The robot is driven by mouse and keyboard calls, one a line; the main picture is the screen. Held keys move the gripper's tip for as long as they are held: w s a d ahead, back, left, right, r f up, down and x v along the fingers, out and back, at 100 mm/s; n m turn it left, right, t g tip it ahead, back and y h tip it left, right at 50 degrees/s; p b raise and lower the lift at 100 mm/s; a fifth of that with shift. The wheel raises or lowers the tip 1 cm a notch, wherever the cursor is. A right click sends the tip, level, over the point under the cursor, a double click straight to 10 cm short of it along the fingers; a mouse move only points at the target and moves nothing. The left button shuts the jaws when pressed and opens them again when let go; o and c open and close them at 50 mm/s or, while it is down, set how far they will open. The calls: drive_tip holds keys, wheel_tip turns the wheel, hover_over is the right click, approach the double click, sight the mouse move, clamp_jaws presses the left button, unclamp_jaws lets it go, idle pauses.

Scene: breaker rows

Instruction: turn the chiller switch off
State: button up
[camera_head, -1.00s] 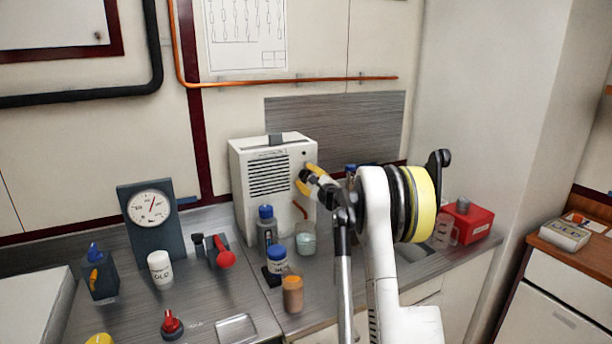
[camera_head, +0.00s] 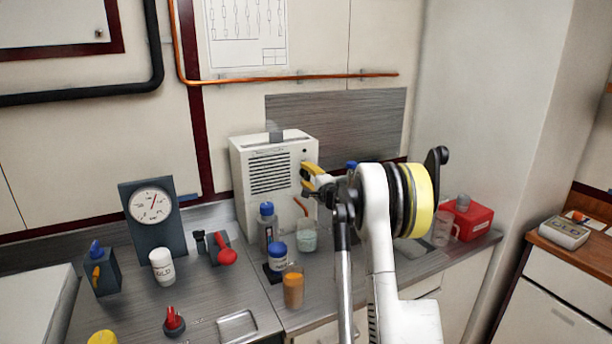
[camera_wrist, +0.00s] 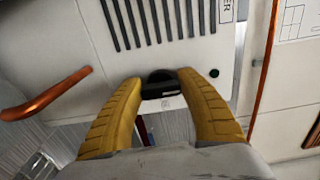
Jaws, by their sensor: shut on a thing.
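The chiller is a white box (camera_head: 267,207) with a slatted vent, standing at the back of the counter. Its switch is a black knob (camera_wrist: 159,84) on the front panel, seen in the wrist view between my yellow fingers. My gripper (camera_wrist: 160,80) is shut on this knob, one finger on each side. In the head view my gripper (camera_head: 305,179) is at the right part of the chiller's front and hides the knob. A small dark round spot (camera_wrist: 214,72) is on the panel beside the right finger.
A copper pipe (camera_wrist: 48,96) comes out of the panel near the gripper. Bottles and jars, among them a blue-lidded jar (camera_head: 278,257) and an orange one (camera_head: 293,288), stand in front of the chiller. A gauge (camera_head: 152,212) stands left. A red container (camera_head: 473,220) is right.

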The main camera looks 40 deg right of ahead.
idle(0.4)
drive_tip(key=o, duration=1.2)
drive_tip(key=shift+c, duration=0.2)
drive_tip(key=v, duration=1.2)
